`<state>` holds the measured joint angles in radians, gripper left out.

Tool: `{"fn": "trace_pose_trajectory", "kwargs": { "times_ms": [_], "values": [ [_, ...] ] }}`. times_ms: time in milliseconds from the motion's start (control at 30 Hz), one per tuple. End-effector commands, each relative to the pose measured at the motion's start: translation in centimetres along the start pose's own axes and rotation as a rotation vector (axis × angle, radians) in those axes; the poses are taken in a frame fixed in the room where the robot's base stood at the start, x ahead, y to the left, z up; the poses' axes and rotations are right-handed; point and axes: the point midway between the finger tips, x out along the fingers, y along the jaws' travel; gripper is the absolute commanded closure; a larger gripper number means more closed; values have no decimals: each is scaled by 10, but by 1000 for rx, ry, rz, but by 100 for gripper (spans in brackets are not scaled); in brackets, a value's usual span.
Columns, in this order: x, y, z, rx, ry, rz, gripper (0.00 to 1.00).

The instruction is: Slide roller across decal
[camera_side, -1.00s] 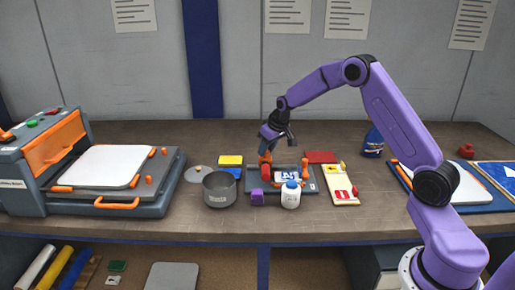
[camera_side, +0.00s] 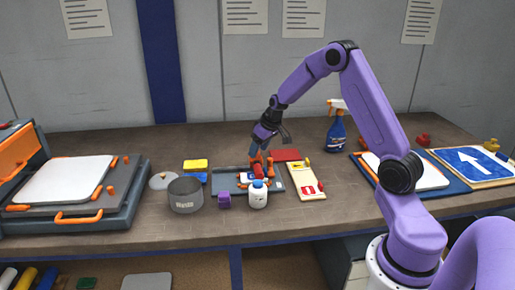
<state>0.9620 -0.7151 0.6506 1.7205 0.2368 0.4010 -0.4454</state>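The decal (camera_side: 246,177), blue and white, lies on a small dark board (camera_side: 222,181) at the middle of the bench, partly hidden by the white bottle in front. My gripper (camera_side: 258,155) points down over the board's right part. The orange-handled roller (camera_side: 257,162) is directly under it and appears to be held between the fingers. The roller's lower part is small and crowded by red and orange parts, so I cannot tell whether it touches the decal. An orange clamp-like piece (camera_side: 269,166) stands close by on the right.
A white bottle (camera_side: 258,196) and a purple block (camera_side: 224,200) stand before the board. A grey pot (camera_side: 186,196) and yellow and blue sponges (camera_side: 195,167) are left. A cream sign board (camera_side: 303,181) is right, a red pad (camera_side: 286,155) behind. A spray bottle (camera_side: 336,132) stands farther right.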

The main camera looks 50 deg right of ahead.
Motion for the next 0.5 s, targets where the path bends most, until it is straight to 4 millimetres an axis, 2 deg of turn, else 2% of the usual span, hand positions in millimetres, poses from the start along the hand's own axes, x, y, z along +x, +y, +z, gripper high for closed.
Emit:
{"fn": "trace_pose_trajectory", "kwargs": {
  "times_ms": [267, 367, 500],
  "values": [
    [-3, -2, -2, -1, 3, -1, 41],
    [-12, -2, -2, -2, 4, -1, 41],
    [-34, -1, -2, -1, 6, 1, 41]
  ]
}}
